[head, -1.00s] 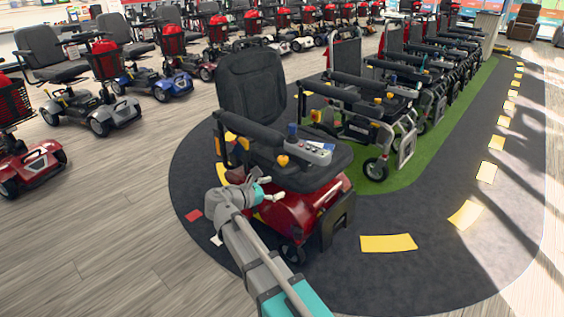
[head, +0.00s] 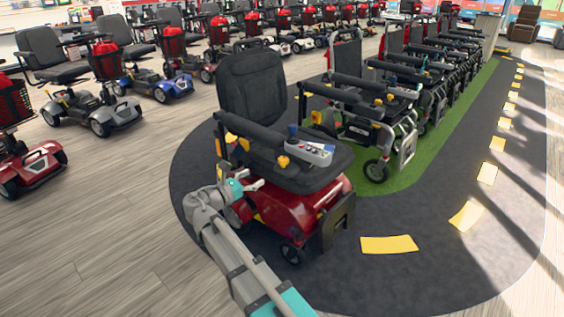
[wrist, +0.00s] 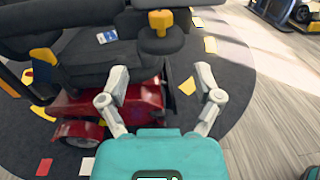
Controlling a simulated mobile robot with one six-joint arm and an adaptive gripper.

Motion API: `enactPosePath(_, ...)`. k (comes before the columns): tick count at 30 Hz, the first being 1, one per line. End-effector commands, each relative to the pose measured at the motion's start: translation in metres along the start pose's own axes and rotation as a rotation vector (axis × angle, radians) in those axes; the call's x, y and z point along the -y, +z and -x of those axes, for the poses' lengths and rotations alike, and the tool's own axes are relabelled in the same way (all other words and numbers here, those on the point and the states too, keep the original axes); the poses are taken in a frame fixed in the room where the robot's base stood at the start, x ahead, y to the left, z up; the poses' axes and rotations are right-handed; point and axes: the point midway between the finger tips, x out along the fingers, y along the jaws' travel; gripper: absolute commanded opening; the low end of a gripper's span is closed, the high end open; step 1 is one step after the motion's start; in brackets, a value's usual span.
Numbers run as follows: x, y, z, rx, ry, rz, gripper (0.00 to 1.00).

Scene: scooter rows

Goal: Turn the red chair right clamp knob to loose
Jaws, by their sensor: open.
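The red chair (head: 300,212) has a black seat and backrest and a red base. A yellow clamp knob (head: 283,161) sits under the front of its near armrest, below the grey control box (head: 308,151). In the wrist view, a yellow knob (wrist: 160,20) hangs below a dark armrest at top centre. Another yellow knob (head: 230,138) shows near the armrest's rear. My gripper (head: 255,186) is beside the chair's near side, below and left of the front knob. In the wrist view, its two fingers (wrist: 162,80) are spread and empty, apart from the knob.
Folding wheelchairs (head: 372,110) stand in a row behind the chair on green carpet. Scooters (head: 100,110) line the left and back. The dark track (head: 400,275) in front and the wooden floor (head: 100,230) at left are clear.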

Motion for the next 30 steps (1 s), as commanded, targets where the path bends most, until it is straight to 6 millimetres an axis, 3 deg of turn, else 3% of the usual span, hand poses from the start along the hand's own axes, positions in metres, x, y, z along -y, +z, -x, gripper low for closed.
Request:
enactPosePath(22,0.000,0.000,-0.101,0.000,-0.004,-0.001,0.83)
enactPosePath(30,0.001,0.000,-0.126,0.000,-0.003,-0.001,0.83)
